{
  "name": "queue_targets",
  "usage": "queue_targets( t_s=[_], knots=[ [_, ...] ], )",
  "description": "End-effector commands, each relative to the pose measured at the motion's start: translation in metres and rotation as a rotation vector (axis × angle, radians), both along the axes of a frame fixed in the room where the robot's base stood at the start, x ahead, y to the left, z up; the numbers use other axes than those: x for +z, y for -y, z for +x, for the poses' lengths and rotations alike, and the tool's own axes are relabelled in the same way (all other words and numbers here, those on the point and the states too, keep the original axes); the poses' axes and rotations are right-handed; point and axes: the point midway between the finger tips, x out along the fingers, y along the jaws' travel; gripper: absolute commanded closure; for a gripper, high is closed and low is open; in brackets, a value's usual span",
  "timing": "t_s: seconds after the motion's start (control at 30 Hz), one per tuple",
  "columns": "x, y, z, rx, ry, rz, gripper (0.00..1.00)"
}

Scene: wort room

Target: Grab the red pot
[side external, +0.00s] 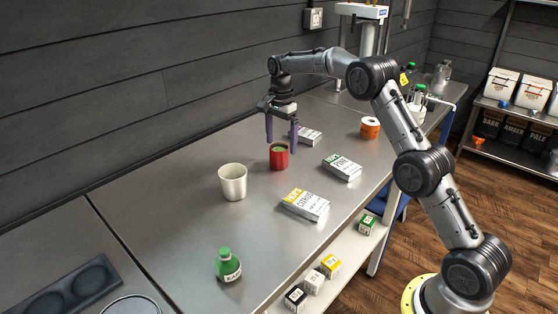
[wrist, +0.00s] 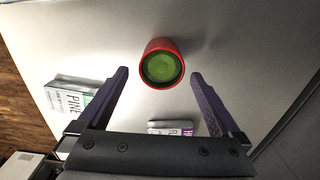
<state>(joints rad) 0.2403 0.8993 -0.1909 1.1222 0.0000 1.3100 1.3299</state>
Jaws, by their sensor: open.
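The red pot (side external: 279,158) stands upright on the steel bench and shows green inside. It also shows in the wrist view (wrist: 149,80), near the top middle. My gripper (side external: 281,148) is open with its two purple fingers pointing down, close to the pot in the side view. In the wrist view my gripper (wrist: 160,72) has one finger on each side of the pot's line, with gaps to both. The pot appears a little beyond the fingertips there. I see no contact, and how far down the fingers reach around it I cannot tell.
A cream cup (side external: 232,182) stands left of the pot. A green-white box (side external: 342,167), a yellow-white box (side external: 305,204) and a small pack (side external: 308,135) lie nearby. Bare bench (side external: 180,235) lies between.

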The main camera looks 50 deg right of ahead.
Motion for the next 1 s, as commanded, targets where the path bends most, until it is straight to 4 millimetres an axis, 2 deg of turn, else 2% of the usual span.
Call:
queue_targets(
  t_s=[0.33, 0.67, 1.0],
  knots=[
    [-0.045, -0.007, 0.001, 0.0, -0.004, 0.001, 0.0],
    [-0.05, -0.007, 0.002, 0.0, -0.001, 0.0, 0.0],
    [-0.05, -0.007, 0.002, 0.0, -0.001, 0.0, 0.61]
  ],
)
